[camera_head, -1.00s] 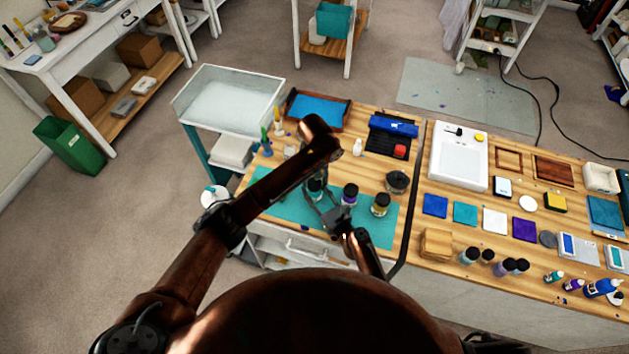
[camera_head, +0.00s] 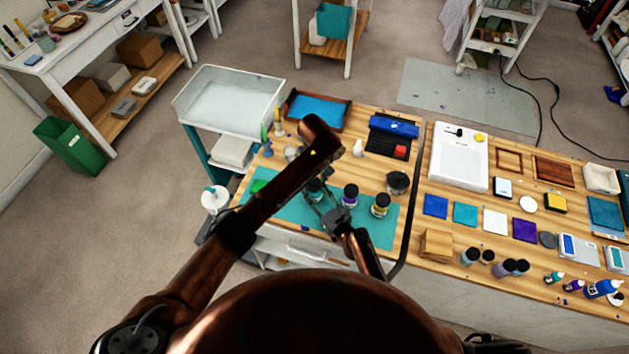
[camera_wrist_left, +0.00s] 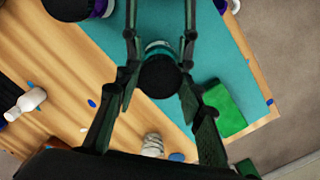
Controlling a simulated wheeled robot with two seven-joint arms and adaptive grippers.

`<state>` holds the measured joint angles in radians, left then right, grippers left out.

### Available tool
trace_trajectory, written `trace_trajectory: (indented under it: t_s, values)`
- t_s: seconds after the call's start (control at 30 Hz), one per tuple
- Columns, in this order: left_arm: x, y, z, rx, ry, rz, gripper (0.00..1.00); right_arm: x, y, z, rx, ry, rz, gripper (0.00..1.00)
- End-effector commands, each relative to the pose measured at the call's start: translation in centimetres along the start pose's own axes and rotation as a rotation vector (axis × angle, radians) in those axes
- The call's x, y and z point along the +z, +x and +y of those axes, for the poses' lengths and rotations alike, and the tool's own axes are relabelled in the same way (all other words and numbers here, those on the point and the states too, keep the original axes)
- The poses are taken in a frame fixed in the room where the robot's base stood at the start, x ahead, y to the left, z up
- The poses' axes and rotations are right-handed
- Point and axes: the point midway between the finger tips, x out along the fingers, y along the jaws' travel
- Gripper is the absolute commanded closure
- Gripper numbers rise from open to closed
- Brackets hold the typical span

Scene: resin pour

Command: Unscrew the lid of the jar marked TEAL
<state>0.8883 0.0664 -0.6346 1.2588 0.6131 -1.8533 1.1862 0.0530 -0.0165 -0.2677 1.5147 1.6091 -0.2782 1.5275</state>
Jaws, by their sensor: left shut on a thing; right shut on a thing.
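My right gripper (camera_head: 324,205) is shut on the jar's body from the near side. Its fingers come in from the top of the left wrist view. I cannot tell whether the lid has turned.
A purple-labelled jar (camera_head: 350,195) and a yellow-labelled jar (camera_head: 380,205) stand right of it on the teal mat (camera_head: 375,232). A flat green thing (camera_wrist_left: 224,110) lies near the mat's end. A dark cup (camera_head: 397,182) and a small white bottle (camera_head: 358,148) stand behind.

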Motion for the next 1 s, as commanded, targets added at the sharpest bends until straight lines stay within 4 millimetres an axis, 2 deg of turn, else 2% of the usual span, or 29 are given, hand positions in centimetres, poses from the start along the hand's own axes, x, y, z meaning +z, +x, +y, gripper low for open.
trace_trajectory:
  t_s: [0.6,1.0]
  values:
    - [0.0,-2.0,0.0,0.001,0.0,0.001,0.93,-0.1,0.0,0.0,-0.001,0.0,0.001,1.0]
    - [0.0,-2.3,0.1,0.001,0.001,0.001,0.93,0.0,0.0,0.0,0.0,0.0,0.001,1.0]
